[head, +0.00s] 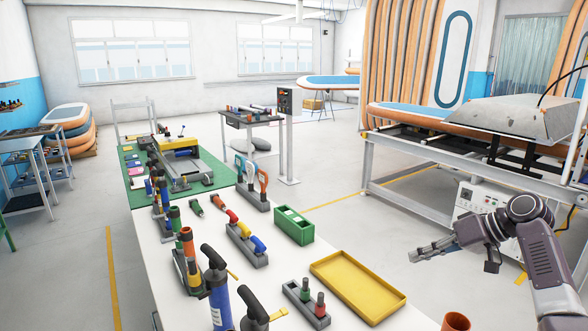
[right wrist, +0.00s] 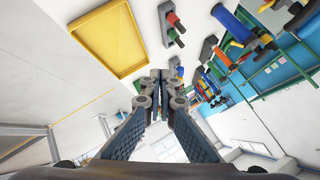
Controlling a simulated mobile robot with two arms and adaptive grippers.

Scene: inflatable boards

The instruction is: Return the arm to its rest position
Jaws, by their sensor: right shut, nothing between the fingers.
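My right gripper (head: 430,250) is at the right of the head view, with its arm coming in from the right edge. It hangs in the air beyond the right edge of the white table (head: 145,265), to the right of the yellow tray. Its fingers are shut with nothing between them. In the right wrist view the fingertips (right wrist: 162,75) meet near the middle. My left gripper is not in view.
The yellow tray (head: 327,264) is empty; it also shows in the right wrist view (right wrist: 122,73). A green box (head: 294,228), a holder with red and green tools (head: 307,300), blue pumps (head: 219,300) and an orange cup (head: 455,322) stand on the table. A large metal frame (head: 420,207) stands behind my arm.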

